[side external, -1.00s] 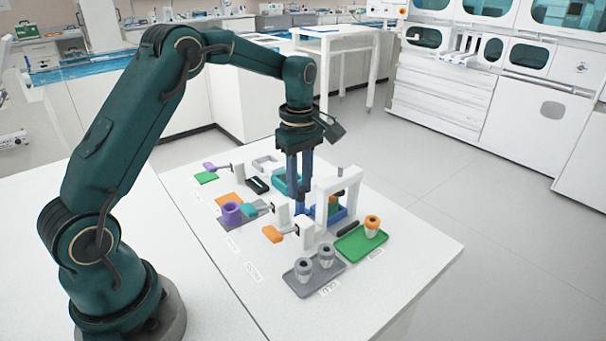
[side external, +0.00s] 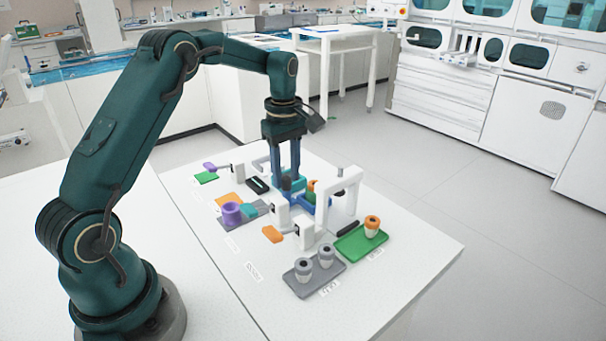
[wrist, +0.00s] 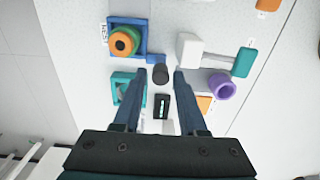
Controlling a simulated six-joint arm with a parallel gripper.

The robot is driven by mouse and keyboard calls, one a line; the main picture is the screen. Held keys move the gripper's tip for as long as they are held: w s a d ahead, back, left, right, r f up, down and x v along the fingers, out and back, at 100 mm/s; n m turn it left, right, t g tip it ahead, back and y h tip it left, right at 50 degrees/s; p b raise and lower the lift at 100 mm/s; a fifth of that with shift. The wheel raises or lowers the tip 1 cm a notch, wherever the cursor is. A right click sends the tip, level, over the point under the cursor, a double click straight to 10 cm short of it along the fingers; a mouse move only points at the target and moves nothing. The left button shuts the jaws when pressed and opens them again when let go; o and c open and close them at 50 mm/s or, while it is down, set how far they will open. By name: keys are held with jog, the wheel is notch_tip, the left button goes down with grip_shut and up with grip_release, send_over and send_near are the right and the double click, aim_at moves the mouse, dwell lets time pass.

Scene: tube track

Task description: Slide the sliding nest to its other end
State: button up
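The sliding nest is a blue square tray (wrist: 112,42) holding an orange-and-green ringed piece (wrist: 124,41). A dark round knob (wrist: 160,73) stands beside its corner, apparently on a blue arm of the nest. My gripper (wrist: 162,71) points down with one finger on each side of the knob. Thin gaps seem to show in the wrist view, but nest and gripper have moved together, so I take it as gripped. In the side view my gripper (side external: 287,190) is beside the blue nest (side external: 322,206), which is partly hidden behind a white arch.
The white arch (side external: 352,178) stands right of the nest. A teal square frame (wrist: 119,90) and a black block (wrist: 162,107) lie close by. A purple ring (wrist: 222,86) and a teal-handled white block (wrist: 190,48) are opposite. A green tray (side external: 352,246) lies nearer the front.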

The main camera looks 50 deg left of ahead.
jog(key=shift+r, duration=2.45)
